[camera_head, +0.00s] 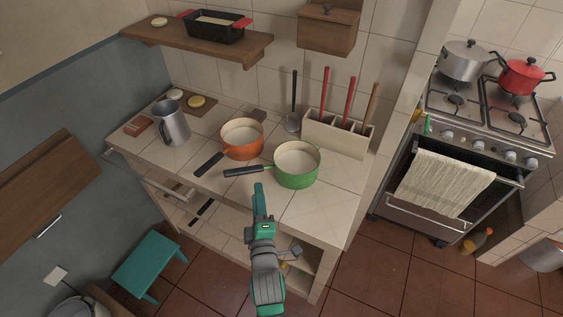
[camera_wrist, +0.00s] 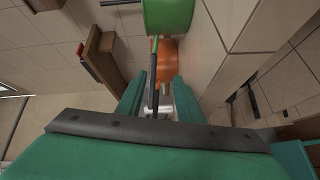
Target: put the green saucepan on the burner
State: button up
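The green saucepan (camera_head: 297,178) stands on the tiled counter near its right front part, its black handle (camera_head: 246,171) pointing left. In the wrist view its green side (camera_wrist: 168,15) shows at the top, with the handle (camera_wrist: 153,82) running down between my fingers. My gripper (camera_head: 258,187) is just in front of the handle, pointing at the counter. Its fingers (camera_wrist: 160,92) are apart; I see no contact with the handle. The stove at right has two bare front burners, one on the left (camera_head: 456,99) and one on the right (camera_head: 518,118).
An orange saucepan (camera_head: 242,150) stands left of the green one, its handle near the green one's handle. A metal jug (camera_head: 172,125) is farther left. A utensil holder (camera_head: 334,136) stands behind. A silver pot (camera_head: 464,64) and red pot (camera_head: 522,78) occupy the rear burners.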

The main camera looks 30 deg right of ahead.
aim_at(256, 165)
jog(key=shift+n, duration=0.3)
jog(key=x, duration=0.2)
jog(key=r+x, duration=0.1)
jog(key=x, duration=0.4)
jog(key=shift+s+d+r, duration=0.1)
jog(key=shift+d+r, duration=0.1)
jog(key=shift+d, duration=0.05)
jog(key=shift+x, duration=3.2)
grip_shut()
jog(key=shift+r, duration=0.1)
